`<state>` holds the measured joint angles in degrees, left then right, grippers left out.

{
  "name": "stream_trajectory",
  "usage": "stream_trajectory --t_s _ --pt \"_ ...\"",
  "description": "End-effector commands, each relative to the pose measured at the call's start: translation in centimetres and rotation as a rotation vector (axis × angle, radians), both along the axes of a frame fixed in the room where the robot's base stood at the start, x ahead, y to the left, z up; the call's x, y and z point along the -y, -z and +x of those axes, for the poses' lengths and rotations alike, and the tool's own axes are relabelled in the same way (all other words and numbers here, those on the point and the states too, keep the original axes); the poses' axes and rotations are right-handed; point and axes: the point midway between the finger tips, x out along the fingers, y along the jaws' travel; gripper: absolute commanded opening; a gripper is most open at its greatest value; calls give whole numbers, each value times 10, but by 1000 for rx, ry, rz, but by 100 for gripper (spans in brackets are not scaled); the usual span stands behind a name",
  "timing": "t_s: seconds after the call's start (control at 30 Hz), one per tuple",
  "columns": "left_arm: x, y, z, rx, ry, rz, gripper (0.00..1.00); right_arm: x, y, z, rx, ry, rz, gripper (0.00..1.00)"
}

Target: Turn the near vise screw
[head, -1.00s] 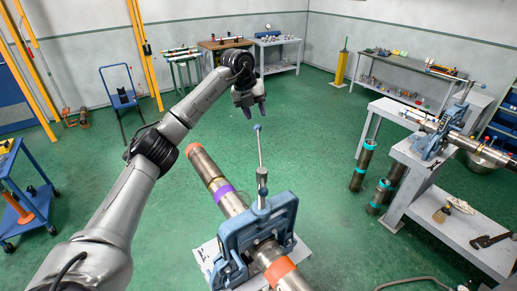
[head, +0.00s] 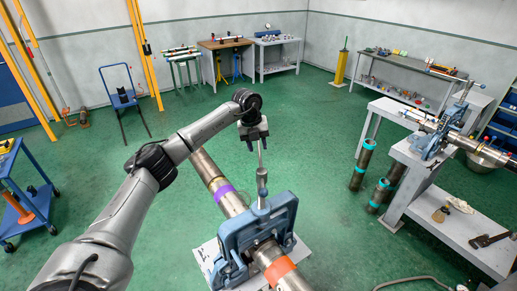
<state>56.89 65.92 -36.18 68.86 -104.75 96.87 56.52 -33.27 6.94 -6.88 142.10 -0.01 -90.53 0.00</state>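The near vise (head: 232,243) is a blue pipe vise on a light stand, low in the middle of the head view. It is clamped around a steel pipe (head: 211,172) with purple and orange bands. Its screw (head: 262,180) rises from the top, with a thin handle bar (head: 261,158) pointing up and away. My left gripper (head: 254,138) is at the far upper end of the bar and covers the bar's ball tip. The fingers are small and overlap the bar, so I cannot tell whether they touch it or how far apart they are. My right gripper is not in view.
A second blue vise (head: 432,143) holds a pipe on a grey bench (head: 408,156) at right. Teal-banded pipes (head: 361,165) stand on the floor before it. A blue cart (head: 38,203) is at left. Green floor is open behind the near vise.

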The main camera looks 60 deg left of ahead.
Motion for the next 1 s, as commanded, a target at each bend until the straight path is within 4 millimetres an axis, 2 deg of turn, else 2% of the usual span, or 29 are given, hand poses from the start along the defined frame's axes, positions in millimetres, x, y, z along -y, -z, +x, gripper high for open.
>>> stream_trajectory --t_s 0.23,0.63,1.0 --pt "2 19 3 -1 0 0 40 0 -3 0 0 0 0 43" --pt "2 22 4 0 0 0 39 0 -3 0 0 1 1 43" --pt "2 22 4 0 0 0 3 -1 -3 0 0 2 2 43"
